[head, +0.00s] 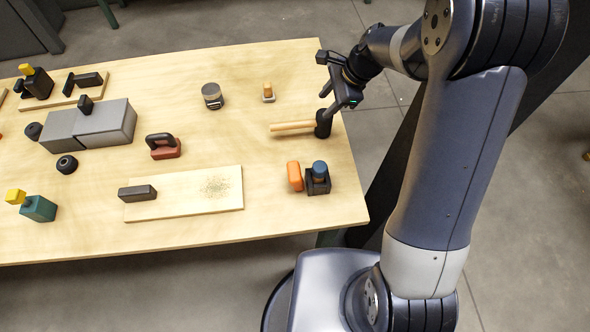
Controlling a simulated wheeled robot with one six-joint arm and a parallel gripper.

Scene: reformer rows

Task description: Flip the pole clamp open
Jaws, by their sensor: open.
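A dark block with a round blue post (319,169) and an orange lever-like piece (295,176) at its left stands near the table's front right; it looks most like the pole clamp. The orange piece stands upright beside the block; how it joins the block is too small to tell. My gripper (328,99) is open and empty at the table's right edge, well behind this block. It hangs just above and behind a black-ended piece with wooden rods (291,127); contact cannot be told.
A small wooden peg piece (268,92) and a grey round jar (212,96) stand at the back. A red-based handle (164,148), a pale board (220,190) and grey blocks (105,122) lie left. Bare tabletop surrounds the blue-post block.

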